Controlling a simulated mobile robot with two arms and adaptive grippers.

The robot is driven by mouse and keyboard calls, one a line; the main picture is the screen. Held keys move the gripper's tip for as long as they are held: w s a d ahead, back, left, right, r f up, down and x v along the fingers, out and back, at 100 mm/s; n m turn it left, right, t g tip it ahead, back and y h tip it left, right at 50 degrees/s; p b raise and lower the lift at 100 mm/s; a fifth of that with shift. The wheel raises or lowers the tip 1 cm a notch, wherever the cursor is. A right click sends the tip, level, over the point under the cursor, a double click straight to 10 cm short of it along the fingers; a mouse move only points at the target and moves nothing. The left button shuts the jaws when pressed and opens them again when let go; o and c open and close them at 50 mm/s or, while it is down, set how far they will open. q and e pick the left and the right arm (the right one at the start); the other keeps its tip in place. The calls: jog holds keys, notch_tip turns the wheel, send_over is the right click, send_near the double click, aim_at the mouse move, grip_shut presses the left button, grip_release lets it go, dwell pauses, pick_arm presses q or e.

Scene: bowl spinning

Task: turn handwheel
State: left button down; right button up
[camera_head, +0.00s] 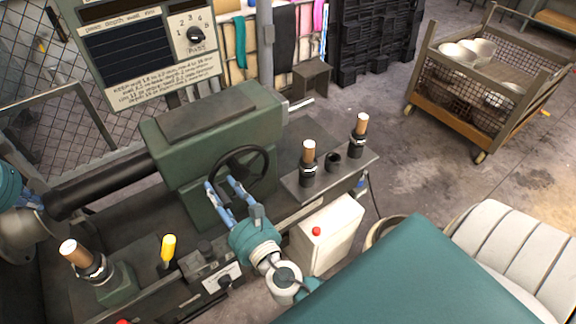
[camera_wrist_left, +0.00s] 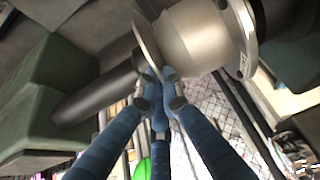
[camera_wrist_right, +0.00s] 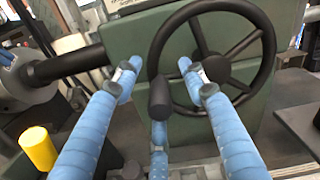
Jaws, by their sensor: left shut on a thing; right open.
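The black spoked handwheel (camera_head: 238,167) sits on the front of the green machine housing (camera_head: 215,120). It fills the upper middle of the right wrist view (camera_wrist_right: 216,68). My right gripper (camera_head: 220,184) is open in front of the wheel's left side. The wheel's black handle knob (camera_wrist_right: 159,98) appears between its spread blue fingers, with no clear grip on it. My left gripper (camera_head: 38,202) is at the far left. In the left wrist view its fingers (camera_wrist_left: 160,76) close on the rim of a round metal piece (camera_wrist_left: 195,38) at the end of the dark spindle (camera_head: 100,185).
Wooden-topped posts (camera_head: 308,160) stand right of the wheel, and a yellow-handled lever (camera_head: 168,248) stands left of my right arm. A white box with a red button (camera_head: 330,235) is in front. A wire cart (camera_head: 465,100) holds metal bowls at the back right.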

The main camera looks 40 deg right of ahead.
aim_at(219, 173)
jog(key=r+m, duration=0.1)
jog(key=d+r+m, duration=0.1)
jog(key=m, duration=0.1)
jog(key=r+m, duration=0.1)
jog(key=shift+d+m, duration=0.3)
jog(key=s, duration=1.2)
jog(key=s+d+f+m+g, duration=0.1)
jog(key=s+f+m+g, duration=0.1)
jog(key=f, duration=0.9)
jog(key=s+d+f+m+g, duration=0.2)
jog(key=f+m, duration=0.4)
jog(key=f, duration=0.6)
jog(key=s+d+f+m+g+h, duration=0.1)
jog(key=s+d+f+m+g, duration=0.1)
jog(key=f, duration=1)
jog(key=shift+s+d+f+m+g, duration=0.15)
jog(key=shift+s+m+g, duration=0.55)
jog(key=shift+m+g, duration=0.5)
jog(key=shift+c, duration=0.3)
